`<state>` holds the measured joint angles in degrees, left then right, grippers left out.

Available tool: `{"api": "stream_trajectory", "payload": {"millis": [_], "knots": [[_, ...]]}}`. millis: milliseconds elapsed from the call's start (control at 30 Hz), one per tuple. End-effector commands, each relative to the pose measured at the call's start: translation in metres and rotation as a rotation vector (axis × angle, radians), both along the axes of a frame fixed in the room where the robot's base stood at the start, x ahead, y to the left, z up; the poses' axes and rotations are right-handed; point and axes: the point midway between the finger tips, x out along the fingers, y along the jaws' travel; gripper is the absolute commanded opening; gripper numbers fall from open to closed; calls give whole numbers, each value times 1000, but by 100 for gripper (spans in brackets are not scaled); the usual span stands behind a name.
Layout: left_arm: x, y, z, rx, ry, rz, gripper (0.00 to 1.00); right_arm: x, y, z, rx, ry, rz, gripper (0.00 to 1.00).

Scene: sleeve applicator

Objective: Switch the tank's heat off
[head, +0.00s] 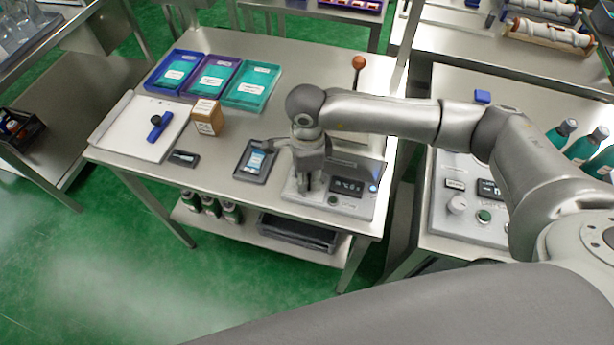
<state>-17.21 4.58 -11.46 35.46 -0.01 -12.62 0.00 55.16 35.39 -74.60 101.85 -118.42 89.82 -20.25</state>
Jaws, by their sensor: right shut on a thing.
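My right gripper (304,186) points down over the panel's left part. It is shut on what looks like the panel's knob, which the fingers mostly hide. I cannot read any heat marking there. The arm hides part of what lies behind the panel. My left gripper is not in view.
A dark tray (245,174) lies just left of the gripper. Farther left are a brown box (207,117), a clipboard (127,138) and teal-filled trays (253,85). A second panel (452,222) with a knob stands on the right table, across a gap.

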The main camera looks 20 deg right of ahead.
Motion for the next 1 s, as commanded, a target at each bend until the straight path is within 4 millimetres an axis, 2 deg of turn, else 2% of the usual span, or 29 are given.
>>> {"api": "stream_trajectory", "payload": {"millis": [33,600,800,1000], "knots": [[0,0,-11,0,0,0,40,1,0,-5,1,-4,28,3],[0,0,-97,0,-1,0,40,2,0,-6,-1,-6,489,3],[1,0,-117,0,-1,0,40,1,0,-4,-1,-5,612,3],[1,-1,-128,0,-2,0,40,1,0,-2,-1,-3,688,3]]}}
